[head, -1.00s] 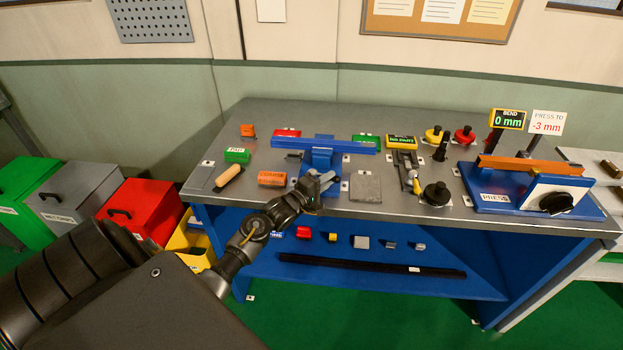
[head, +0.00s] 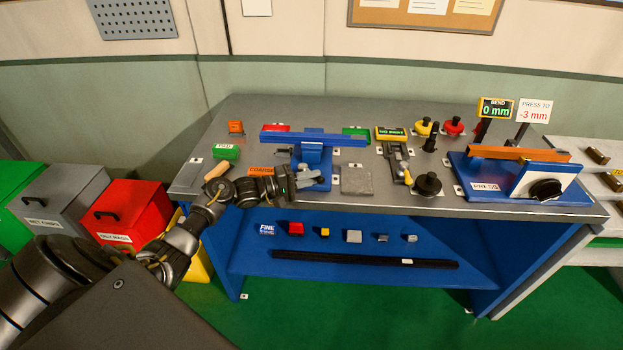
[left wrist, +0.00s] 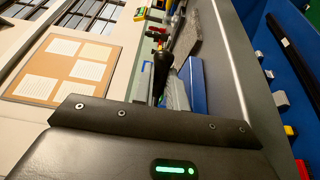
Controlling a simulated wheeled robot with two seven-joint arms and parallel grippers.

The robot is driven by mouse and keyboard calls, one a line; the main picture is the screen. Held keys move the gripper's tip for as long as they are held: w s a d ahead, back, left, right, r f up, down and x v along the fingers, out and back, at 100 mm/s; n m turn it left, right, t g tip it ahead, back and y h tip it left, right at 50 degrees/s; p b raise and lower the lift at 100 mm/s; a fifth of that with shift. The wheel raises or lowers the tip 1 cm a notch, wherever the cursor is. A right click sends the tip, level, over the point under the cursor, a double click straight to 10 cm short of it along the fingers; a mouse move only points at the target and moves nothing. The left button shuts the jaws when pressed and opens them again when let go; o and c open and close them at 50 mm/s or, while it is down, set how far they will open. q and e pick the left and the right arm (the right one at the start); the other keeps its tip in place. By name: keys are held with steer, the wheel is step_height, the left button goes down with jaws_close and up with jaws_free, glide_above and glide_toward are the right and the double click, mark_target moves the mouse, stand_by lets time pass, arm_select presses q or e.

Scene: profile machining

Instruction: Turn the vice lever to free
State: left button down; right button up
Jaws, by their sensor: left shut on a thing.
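The blue vice (head: 313,158) stands at the front middle of the grey bench, with a long blue profile (head: 345,140) lying across its top. My left gripper (head: 297,184) is at the front left foot of the vice, its arm coming in low from the left. My right gripper is in neither view.
The orange COARSE block (head: 262,170) lies right beside my left gripper, and a wooden-handled file (head: 217,171) left of it. A grey plate (head: 356,180) lies right of the vice. The press (head: 520,175) stands at the right end of the bench (head: 290,108).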

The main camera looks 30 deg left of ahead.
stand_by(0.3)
arm_select(q)
steer(key=c, duration=1.4)
jaws_free()
steer(key=b+v, duration=0.2)
steer(key=v, duration=0.7)
steer(key=shift+s+a+f, duration=0.1)
steer(key=shift+s+a, duration=0.15)
steer(key=shift+a, duration=0.05)
steer(key=shift+s+a, duration=0.25)
steer(key=shift+s, duration=0.15)
steer(key=shift+c, duration=0.2)
